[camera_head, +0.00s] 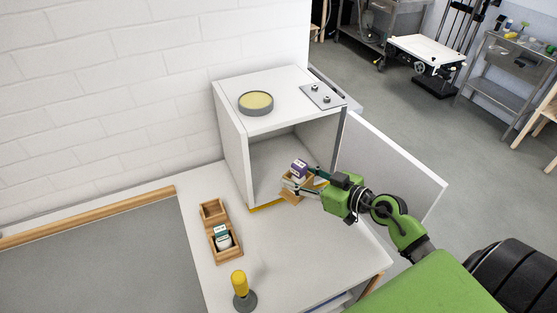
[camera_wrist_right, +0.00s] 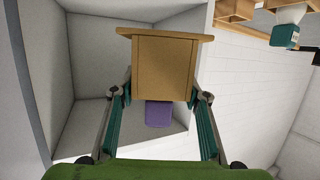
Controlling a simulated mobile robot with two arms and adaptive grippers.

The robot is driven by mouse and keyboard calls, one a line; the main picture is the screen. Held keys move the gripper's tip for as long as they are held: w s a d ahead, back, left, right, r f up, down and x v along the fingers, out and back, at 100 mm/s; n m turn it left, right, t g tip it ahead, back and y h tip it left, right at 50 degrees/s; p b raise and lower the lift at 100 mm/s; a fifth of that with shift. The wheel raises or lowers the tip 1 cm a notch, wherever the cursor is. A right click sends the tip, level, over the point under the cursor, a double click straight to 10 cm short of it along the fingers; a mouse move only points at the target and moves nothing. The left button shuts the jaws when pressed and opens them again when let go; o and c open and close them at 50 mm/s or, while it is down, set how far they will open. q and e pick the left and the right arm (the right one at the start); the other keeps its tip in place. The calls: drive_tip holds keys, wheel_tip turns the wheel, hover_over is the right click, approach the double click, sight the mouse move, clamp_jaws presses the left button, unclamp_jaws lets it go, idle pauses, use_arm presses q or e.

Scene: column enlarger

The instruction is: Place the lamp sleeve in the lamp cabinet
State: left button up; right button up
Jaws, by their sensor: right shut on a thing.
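The lamp sleeve appears to be the tan box (camera_head: 292,193), with a purple-and-white piece (camera_head: 299,168) standing out of its top. My right gripper (camera_head: 301,185) is shut on the tan box's sides. In the right wrist view, which is upside down, the box (camera_wrist_right: 163,68) is between the fingertips and the purple piece (camera_wrist_right: 159,114) shows below it. The white lamp cabinet (camera_head: 236,150) stands open, its door (camera_head: 390,165) swung out to the right. The held box is at the front opening; how deep it reaches is unclear. My left gripper is out of view.
A wooden tray (camera_head: 211,227) with two compartments holds a teal-and-white item (camera_head: 222,237) in the nearer one. A yellow-handled tool (camera_head: 240,285) stands at the front. A round yellow-topped dish (camera_head: 256,102) is on the cabinet. Clear counter lies before the cabinet.

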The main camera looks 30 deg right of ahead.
drive_tip(key=w, duration=1.4)
drive_tip(key=f, duration=0.2)
drive_tip(key=f+b, duration=0.1)
drive_tip(key=f, duration=0.1)
drive_tip(key=f+b, duration=0.1)
drive_tip(key=f, duration=0.1)
drive_tip(key=shift+s+d+f, duration=0.2)
drive_tip(key=shift+d+f, duration=0.1)
drive_tip(key=shift+d, duration=0.1)
drive_tip(key=shift+w+f, duration=0.2)
drive_tip(key=shift+w, duration=0.05)
drive_tip(key=o, duration=1.2)
drive_tip(key=shift+f, duration=0.2)
drive_tip(key=shift+r, duration=0.15)
drive_tip(key=v, duration=0.7)
drive_tip(key=shift+s+d+r, duration=0.1)
drive_tip(key=shift+s+r, duration=0.05)
drive_tip(key=shift+s, duration=0.15)
